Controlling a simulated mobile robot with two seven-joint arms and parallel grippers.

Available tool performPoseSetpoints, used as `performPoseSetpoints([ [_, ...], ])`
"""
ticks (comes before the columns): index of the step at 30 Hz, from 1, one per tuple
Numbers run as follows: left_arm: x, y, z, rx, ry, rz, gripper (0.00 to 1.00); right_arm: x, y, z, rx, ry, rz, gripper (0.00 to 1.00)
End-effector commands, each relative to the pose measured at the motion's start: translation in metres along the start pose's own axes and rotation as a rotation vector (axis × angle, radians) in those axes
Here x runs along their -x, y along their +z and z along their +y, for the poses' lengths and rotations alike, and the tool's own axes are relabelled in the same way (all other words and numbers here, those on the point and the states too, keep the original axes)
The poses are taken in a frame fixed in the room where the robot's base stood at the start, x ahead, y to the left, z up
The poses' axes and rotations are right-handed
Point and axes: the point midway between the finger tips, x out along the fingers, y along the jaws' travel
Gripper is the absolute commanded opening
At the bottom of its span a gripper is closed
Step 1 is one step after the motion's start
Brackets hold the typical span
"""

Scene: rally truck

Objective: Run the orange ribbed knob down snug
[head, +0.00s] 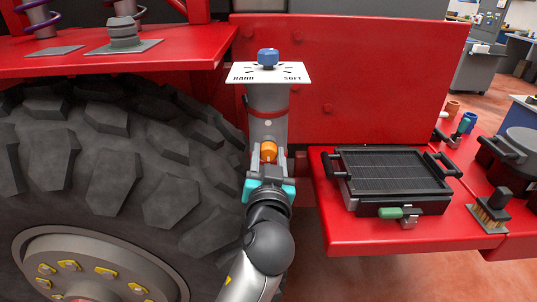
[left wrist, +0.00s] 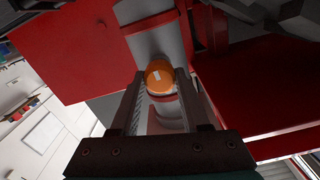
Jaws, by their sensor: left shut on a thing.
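The orange ribbed knob (head: 268,151) sits on the front of a grey cylinder (head: 267,100) beside the big tyre in the head view. My left gripper (head: 268,161) reaches up to it from below, its fingers on either side of the knob and shut on it. In the left wrist view the orange knob (left wrist: 160,75) shows a pale mark on its face, between the far ends of my left gripper's fingers (left wrist: 160,82). The knob's threads and seat are hidden. My right gripper is not in view.
A blue knob (head: 268,56) stands on a white HARD/SOFT plate (head: 290,72) above the cylinder. The tyre (head: 100,170) is close on the left. A grill (head: 393,172) and a brush (head: 490,209) stand on the red shelf (head: 345,235) at right.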

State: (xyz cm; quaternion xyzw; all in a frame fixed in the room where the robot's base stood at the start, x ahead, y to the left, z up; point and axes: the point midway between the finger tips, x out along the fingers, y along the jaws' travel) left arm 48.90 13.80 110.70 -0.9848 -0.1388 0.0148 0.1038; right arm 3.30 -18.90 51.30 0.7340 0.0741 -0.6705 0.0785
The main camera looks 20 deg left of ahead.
Motion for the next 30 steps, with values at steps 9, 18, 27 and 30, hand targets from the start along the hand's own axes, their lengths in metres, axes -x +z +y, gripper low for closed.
performPoseSetpoints([
  [9, 0.000, -0.001, 0.000, -0.065, 0.000, 0.000, 0.00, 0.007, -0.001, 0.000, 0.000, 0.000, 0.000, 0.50],
  [18, 0.000, -0.003, 0.000, -0.281, 0.001, -0.001, 0.00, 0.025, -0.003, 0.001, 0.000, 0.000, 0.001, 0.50],
  [27, 0.000, -0.003, 0.001, -0.568, 0.001, 0.001, 0.00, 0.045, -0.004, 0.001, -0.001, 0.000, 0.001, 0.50],
  [30, 0.000, -0.003, 0.001, -0.663, 0.000, 0.001, 0.00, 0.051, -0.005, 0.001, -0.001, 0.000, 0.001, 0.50],
])
